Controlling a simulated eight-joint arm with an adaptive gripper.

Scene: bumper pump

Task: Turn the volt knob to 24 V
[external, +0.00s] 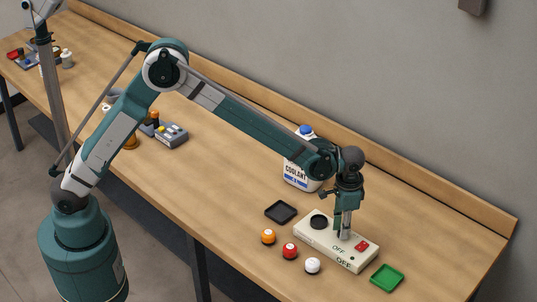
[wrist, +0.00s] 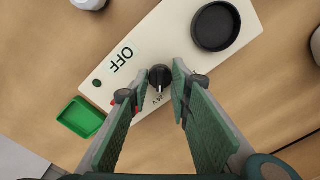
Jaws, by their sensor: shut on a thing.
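The volt knob (wrist: 160,76) is a small dark knob on the cream pump box (wrist: 150,45). In the wrist view its pale pointer mark faces the bottom of the picture, toward a partly legible label that looks like "24V". My gripper (wrist: 153,82) has one finger on each side of the knob and is shut on it. In the external view my gripper (external: 344,234) reaches straight down onto the box (external: 318,236), and the knob is hidden behind the fingers. "OFF" is printed on the box.
A black round cup (wrist: 215,26) sits on the box. A red switch (external: 361,246) is close to my gripper. A green tray (external: 387,277), black tray (external: 281,212), coolant bottle (external: 297,176), and orange (external: 268,237), red (external: 290,251) and white (external: 312,265) knobs stand around it.

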